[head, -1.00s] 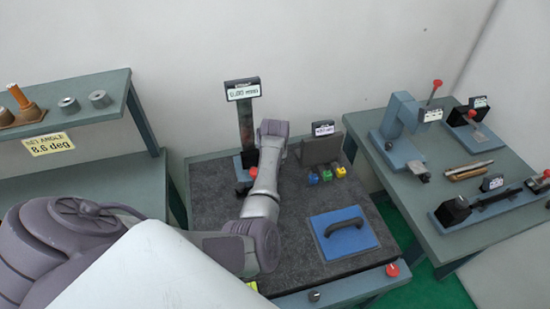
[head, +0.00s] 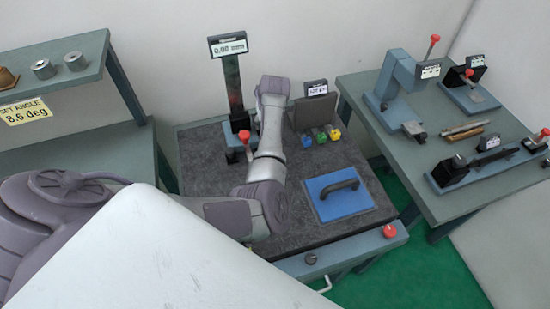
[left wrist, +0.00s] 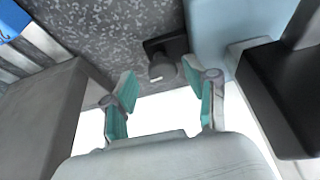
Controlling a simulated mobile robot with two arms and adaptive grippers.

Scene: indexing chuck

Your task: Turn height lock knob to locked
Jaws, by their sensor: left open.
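The height gauge has a dark column (head: 233,85), a display (head: 227,46) reading about 0.00 mm and a red knob (head: 244,136) low at its side. My left arm stands just right of it in the head view and hides its own gripper there. In the left wrist view my left gripper (left wrist: 160,78) is open and empty. A small dark round knob (left wrist: 163,70) with a pale mark shows between and beyond the fingertips, on a black part. I cannot tell whether it is the height lock knob, or whether the fingers touch it. My right gripper is not in view.
A grey plate (head: 305,112) and several small coloured blocks (head: 320,136) stand right of my arm. A blue plate with a handle (head: 338,200) lies in front. In the left wrist view, a grey block (left wrist: 40,115) and a dark block (left wrist: 280,90) flank the gripper.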

